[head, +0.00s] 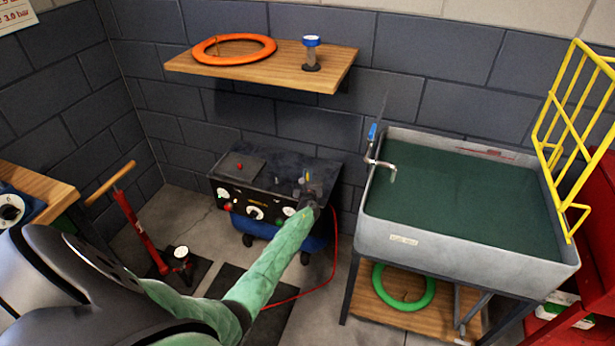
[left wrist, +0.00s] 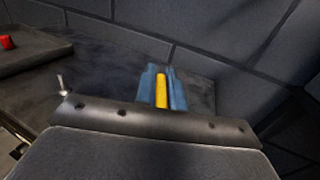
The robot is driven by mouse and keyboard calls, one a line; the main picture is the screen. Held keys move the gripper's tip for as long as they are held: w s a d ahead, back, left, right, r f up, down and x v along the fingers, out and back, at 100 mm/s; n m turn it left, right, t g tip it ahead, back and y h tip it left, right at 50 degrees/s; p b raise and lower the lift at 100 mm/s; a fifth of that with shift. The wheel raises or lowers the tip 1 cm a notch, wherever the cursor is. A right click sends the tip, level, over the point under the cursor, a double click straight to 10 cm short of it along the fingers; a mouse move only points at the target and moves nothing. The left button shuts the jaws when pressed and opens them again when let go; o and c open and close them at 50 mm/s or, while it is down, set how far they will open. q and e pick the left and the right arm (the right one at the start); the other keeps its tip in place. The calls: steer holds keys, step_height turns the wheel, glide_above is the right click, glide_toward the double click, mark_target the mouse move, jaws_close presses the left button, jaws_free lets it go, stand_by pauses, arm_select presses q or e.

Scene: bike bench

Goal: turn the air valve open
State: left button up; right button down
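The air compressor (head: 256,212) stands on the floor by the back wall, with a black panel of gauges and a blue tank below. Its air valve has a yellow lever (head: 307,176) at the right of the top; it also shows in the left wrist view (left wrist: 161,90). My left gripper (head: 308,188) is at the valve. In the left wrist view its two blue-grey fingers (left wrist: 162,88) lie close on both sides of the yellow lever and appear shut on it. The valve body is mostly hidden behind the gripper. My right gripper is not in view.
A grey sink (head: 375,217) with a blue-handled tap stands to the right. A red floor pump (head: 139,235) stands left of the compressor. A wooden shelf (head: 200,63) hangs above, carrying an orange ring. A red hose (head: 334,255) runs down beside the compressor.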

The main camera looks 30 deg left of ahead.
arm_select(q)
jaws_close()
